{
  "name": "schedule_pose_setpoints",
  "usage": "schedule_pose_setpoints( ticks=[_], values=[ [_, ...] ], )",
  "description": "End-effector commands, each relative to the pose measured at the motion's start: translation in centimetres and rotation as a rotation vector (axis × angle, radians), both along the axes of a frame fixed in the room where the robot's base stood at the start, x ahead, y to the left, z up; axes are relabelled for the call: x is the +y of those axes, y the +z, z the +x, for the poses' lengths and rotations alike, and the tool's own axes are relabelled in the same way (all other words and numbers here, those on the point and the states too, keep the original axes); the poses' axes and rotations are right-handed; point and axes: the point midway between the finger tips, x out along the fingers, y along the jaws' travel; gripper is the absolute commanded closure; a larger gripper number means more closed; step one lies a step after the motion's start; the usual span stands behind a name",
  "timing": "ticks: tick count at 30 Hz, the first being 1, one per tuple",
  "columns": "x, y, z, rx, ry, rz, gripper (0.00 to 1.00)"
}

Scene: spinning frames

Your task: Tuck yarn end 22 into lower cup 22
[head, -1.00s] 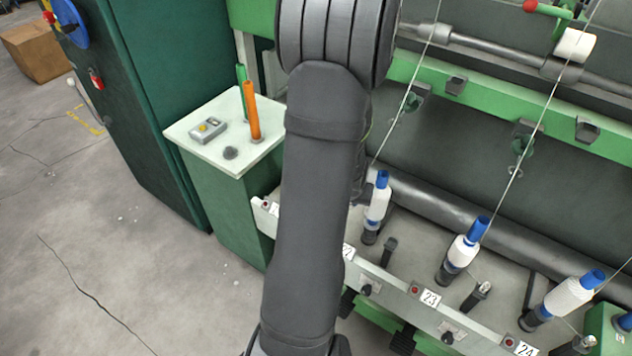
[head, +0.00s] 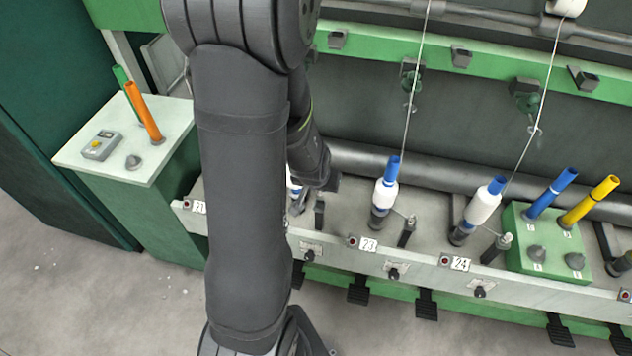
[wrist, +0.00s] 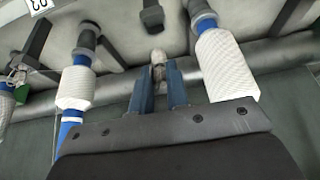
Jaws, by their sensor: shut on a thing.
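In the head view my gripper (head: 318,172) is partly behind my arm, above the dark lower cup 22 (head: 319,213). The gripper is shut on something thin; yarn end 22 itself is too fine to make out. The white bobbin of station 22 (wrist: 226,66) stands beside the fingers in the wrist view; my arm mostly hides it in the head view. I cannot tell whether the fingertips touch the cup.
Bobbin 23 (head: 385,192) and bobbin 24 (head: 482,207) stand to the right, with taut yarns rising from them. A green box (head: 520,250) holds blue and yellow tubes. A pale-topped cabinet (head: 75,155) stands left. A numbered rail (head: 420,262) runs along the front.

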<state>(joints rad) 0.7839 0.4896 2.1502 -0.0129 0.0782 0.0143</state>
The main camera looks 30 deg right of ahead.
Motion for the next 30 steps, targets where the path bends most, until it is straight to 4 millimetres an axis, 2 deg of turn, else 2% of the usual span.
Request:
schedule_pose_setpoints(
  ticks=[30],
  values=[
    [0.1,-5.8,0.0,0.002,0.001,0.001,0.95]
  ],
)
